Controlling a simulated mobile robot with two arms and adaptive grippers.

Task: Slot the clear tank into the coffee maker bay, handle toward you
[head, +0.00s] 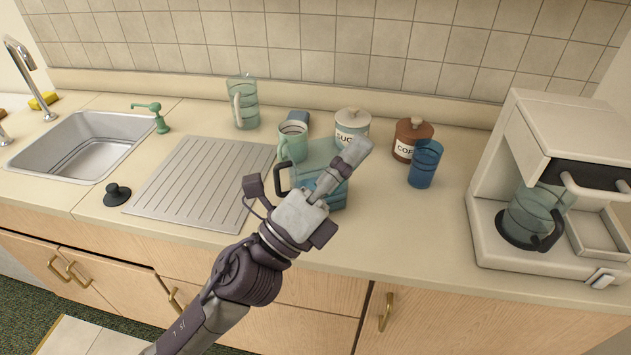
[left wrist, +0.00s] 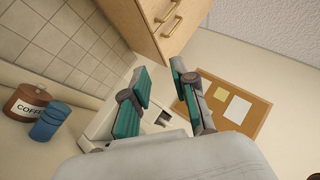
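A clear bluish tank (head: 318,152) with a dark handle on its left stands on the counter, just right of the drainboard. My left gripper (head: 352,158) is in front of and above it, partly hiding it. In the left wrist view the left gripper (left wrist: 160,92) has its two teal-padded fingers apart with nothing between them. The white coffee maker (head: 545,125) stands at the right end of the counter; part of it also shows beyond the fingers (left wrist: 105,122). Its square, open-topped compartment (head: 597,232) looks empty. My right gripper is out of view.
A glass carafe (head: 532,212) sits on the coffee maker's plate. A blue tumbler (head: 424,165), coffee canister (head: 411,137), sugar canister (head: 352,122), green mug (head: 293,140) and pitcher (head: 245,105) stand around the tank. The counter between tumbler and coffee maker is clear.

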